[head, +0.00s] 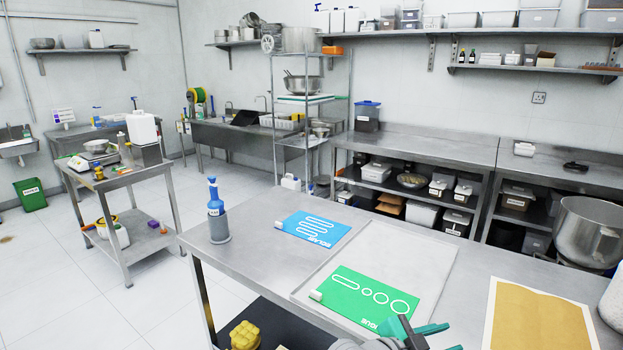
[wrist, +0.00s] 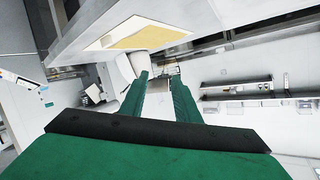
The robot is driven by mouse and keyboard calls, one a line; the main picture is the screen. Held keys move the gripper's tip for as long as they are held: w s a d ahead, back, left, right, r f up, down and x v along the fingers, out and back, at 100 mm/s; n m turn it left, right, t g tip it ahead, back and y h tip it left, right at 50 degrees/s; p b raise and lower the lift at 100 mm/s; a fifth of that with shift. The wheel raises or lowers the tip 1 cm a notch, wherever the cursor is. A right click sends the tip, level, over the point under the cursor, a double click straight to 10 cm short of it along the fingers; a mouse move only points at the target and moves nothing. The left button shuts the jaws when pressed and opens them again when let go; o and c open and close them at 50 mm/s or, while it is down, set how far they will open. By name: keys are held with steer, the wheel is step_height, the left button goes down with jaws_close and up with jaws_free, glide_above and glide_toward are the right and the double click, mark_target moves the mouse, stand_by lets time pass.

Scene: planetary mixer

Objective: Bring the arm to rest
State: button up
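My gripper (head: 450,337) shows at the bottom edge of the head view, low in front of the steel table (head: 225,262), with its green fingers pointing to the right. In the wrist view my gripper (wrist: 160,77) has its two green fingers apart, with a clear gap and nothing held between them. Much of my arm is cut off by the bottom of the head view. I cannot tell the exact distance between the fingers and the table edge.
On the table are a green card (head: 363,298), a blue card (head: 313,228), a blue bottle (head: 215,196) in a grey holder (head: 218,227) and a tan sheet (head: 538,318). A metal mixer bowl (head: 588,232) stands at the right. Open floor lies at the left.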

steer(key=s+a+f+n+t+y, duration=0.5)
steer(key=s+a+f+n, duration=0.2)
steer(key=f+n, duration=0.2)
steer(key=s+a+f+n+t+y, duration=0.45)
steer(key=s+a+f+n, duration=0.3)
steer(key=f+n, duration=0.2)
steer(key=s+a+y, duration=0.1)
steer(key=s+a, duration=0.3)
steer(key=s, duration=0.3)
steer(key=s+a+y, duration=0.1)
steer(key=s+a, duration=0.4)
steer(key=s, duration=0.3)
steer(key=s+a+m+y, duration=0.1)
steer(key=s+a, duration=0.3)
steer(key=s, duration=0.3)
steer(key=shift+s+a+f+y, duration=0.35)
steer(key=shift+s+f, duration=0.05)
